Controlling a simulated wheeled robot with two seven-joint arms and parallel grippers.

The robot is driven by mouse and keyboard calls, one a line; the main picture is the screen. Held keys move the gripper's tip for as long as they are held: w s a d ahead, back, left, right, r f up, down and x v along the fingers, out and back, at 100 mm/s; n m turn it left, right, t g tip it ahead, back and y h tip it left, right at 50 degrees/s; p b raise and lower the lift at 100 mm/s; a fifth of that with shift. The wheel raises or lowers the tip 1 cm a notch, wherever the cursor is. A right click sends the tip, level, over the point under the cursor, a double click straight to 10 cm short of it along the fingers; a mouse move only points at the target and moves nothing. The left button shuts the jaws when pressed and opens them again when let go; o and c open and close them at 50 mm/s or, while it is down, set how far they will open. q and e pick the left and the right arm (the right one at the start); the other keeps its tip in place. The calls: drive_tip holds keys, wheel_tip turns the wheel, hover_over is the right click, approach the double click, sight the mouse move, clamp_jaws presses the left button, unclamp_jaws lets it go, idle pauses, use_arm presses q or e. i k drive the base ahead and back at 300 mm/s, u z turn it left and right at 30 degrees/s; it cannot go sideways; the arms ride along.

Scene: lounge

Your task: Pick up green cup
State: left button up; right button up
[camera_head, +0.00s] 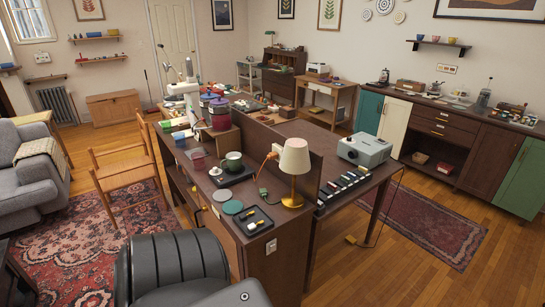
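A green cup (234,161) stands on a small dark tray (228,179) on the near end of the dark wooden desk (212,190). A small pale item lies beside the cup on the tray. Neither of my grippers shows in the head view. The cup is apart from anything of mine that I can see.
Coasters (233,207) and a black tray (253,219) lie in front. A grey projector (364,149) stands further right.

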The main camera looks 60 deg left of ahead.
sight(232, 163)
drive_tip(key=u, duration=0.15)
drive_tip(key=i, duration=1.85)
drive_tip(key=u, duration=1.6)
drive_tip(key=i, duration=0.75)
drive_tip(key=u, duration=0.9)
